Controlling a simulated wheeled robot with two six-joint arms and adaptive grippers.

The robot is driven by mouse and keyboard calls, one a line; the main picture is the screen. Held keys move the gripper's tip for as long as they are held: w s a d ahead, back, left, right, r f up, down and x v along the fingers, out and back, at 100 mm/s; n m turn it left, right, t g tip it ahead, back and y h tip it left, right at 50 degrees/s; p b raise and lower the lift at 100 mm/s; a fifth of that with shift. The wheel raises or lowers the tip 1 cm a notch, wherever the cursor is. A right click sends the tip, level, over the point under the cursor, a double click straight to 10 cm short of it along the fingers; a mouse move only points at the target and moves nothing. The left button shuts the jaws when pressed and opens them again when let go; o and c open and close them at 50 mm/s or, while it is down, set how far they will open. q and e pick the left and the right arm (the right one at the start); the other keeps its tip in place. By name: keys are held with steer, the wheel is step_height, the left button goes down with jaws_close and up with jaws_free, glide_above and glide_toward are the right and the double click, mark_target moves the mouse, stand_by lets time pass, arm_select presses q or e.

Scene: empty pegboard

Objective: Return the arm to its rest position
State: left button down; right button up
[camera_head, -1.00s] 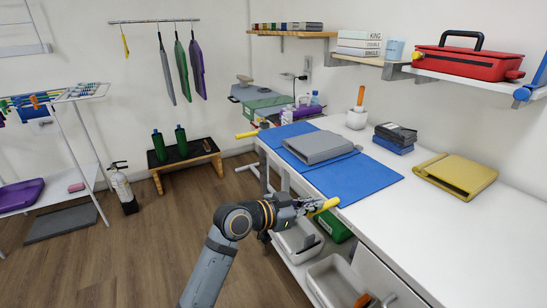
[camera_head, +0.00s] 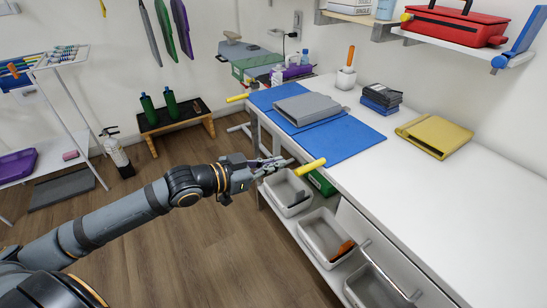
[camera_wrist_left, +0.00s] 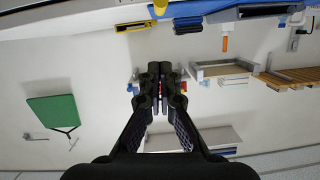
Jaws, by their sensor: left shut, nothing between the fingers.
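My left arm comes in from the left in the head view. Its gripper (camera_head: 275,166) is in front of the white workbench, over the open bins below its edge. The fingers are shut with nothing between them. In the left wrist view the shut fingers (camera_wrist_left: 160,88) sit in the middle of the picture, and the surroundings look upside down. A yellow bar (camera_head: 306,168) at the bench's front edge shows just beyond the fingertips; I cannot tell whether they touch it. My right gripper is not in view.
The white workbench (camera_head: 430,205) holds a blue mat (camera_head: 340,143), a grey folded item (camera_head: 307,107) and a yellow case (camera_head: 436,134). Grey bins (camera_head: 325,236) stand on its lower shelf. A low wooden bench (camera_head: 178,124) and a fire extinguisher (camera_head: 117,155) are at the back left. The wooden floor (camera_head: 200,255) is clear.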

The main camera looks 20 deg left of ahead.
arm_select(q)
steer(key=shift+s+d+r, duration=0.1)
steer(key=shift+s+d, duration=0.05)
steer(key=shift+s, duration=0.25)
